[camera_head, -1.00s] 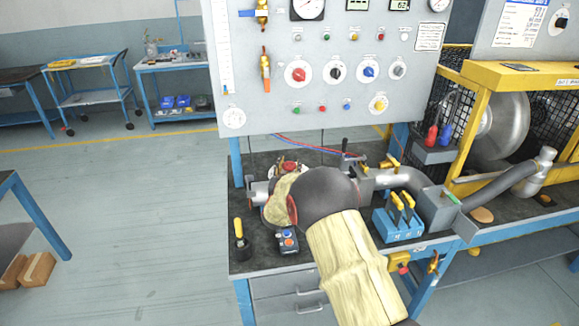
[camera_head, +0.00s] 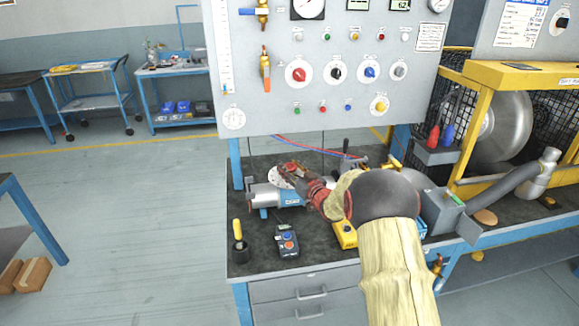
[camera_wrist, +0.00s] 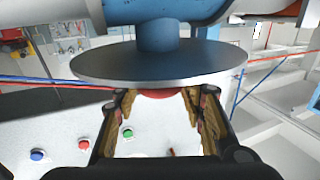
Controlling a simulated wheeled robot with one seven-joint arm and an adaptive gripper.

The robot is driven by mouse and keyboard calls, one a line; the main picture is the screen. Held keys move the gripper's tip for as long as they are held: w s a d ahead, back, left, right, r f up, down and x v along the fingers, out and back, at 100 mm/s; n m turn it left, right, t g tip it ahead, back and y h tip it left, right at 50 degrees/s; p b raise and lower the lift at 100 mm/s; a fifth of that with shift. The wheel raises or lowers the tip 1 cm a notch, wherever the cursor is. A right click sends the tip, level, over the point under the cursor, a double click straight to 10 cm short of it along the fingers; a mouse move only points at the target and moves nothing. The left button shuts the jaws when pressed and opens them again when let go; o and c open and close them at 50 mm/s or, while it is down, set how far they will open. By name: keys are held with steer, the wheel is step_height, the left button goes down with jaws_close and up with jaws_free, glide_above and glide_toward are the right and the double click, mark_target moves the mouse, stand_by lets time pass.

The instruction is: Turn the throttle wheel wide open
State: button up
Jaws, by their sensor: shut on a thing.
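The throttle wheel (camera_head: 291,166) is red and sits over a pale round plate (camera_head: 274,178) on the blue-and-grey pipe unit at the left of the bench. My gripper (camera_head: 297,176) reaches it from the right, with its fingers at the wheel. In the wrist view the plate (camera_wrist: 160,68) is seen edge-on as a grey disc on a blue post. The red wheel (camera_wrist: 163,93) shows as a sliver at the disc's edge, between my gripper's fingers (camera_wrist: 160,105). The fingers stand apart, shut on the wheel. Much of the wheel is hidden, and its turn angle cannot be read.
The gauge panel (camera_head: 330,105) stands behind. A screwdriver-like yellow-handled tool (camera_head: 238,235) and a button box (camera_head: 287,241) are in front on the bench. A yellow box (camera_head: 344,234) lies below my gripper. The yellow-framed blower cage (camera_head: 478,110) is at right.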

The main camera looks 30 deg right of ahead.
steer(key=n+y+p, duration=0.1)
steer(key=y, duration=0.1)
steer(key=n+g+y+p, duration=0.1)
steer(key=n+y+p, duration=0.1)
steer(key=y, duration=0.1)
steer(key=shift+d+r, duration=0.1)
steer(key=shift+r, duration=0.1)
steer(key=shift+n+g+y+p, duration=0.8)
steer(key=shift+n+y, duration=0.25)
steer(key=shift+y, duration=0.3)
steer(key=shift+n+g+y+p, duration=0.75)
steer(key=shift+n+y, duration=0.3)
steer(key=shift+y, duration=0.3)
steer(key=o, duration=1.2)
steer(key=shift+f, duration=0.15)
steer(key=v, duration=1.2)
steer(key=shift+w, duration=0.1)
